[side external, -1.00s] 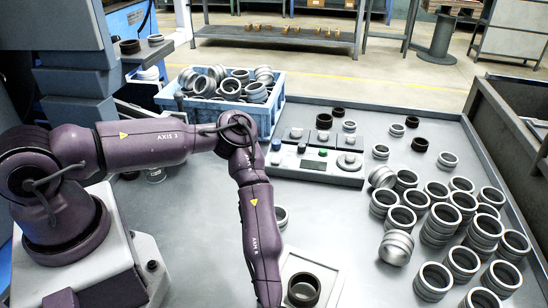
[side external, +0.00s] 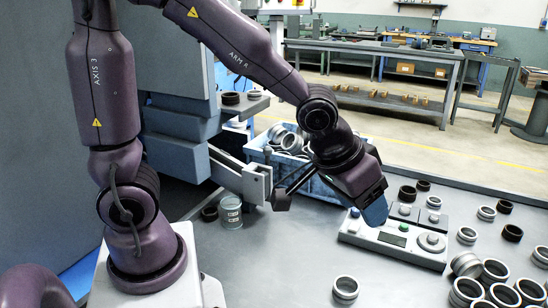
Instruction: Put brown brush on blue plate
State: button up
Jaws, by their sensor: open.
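No brown brush and no blue plate can be made out in the side external view. My gripper (side external: 373,207) is at the end of the purple arm, tilted downward, in front of the blue crate and over the left end of the control box. Its blue tip shows, but the arm's end hides much of the jaws. It is open, and I see nothing held in it.
A grey control box (side external: 392,240) stands below and right of my gripper. A blue crate (side external: 327,190) of metal rings is behind it. Several rings (side external: 467,291) crowd the right.

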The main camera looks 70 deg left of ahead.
jog(key=s+a+r, duration=0.4)
jog(key=s, duration=0.2)
jog(key=s+a+r+m, duration=0.1)
jog(key=s+a+r, duration=0.3)
jog(key=s, duration=0.3)
jog(key=shift+s+r+y, duration=0.15)
jog(key=shift+r+y, duration=0.15)
jog(key=shift+r, duration=0.05)
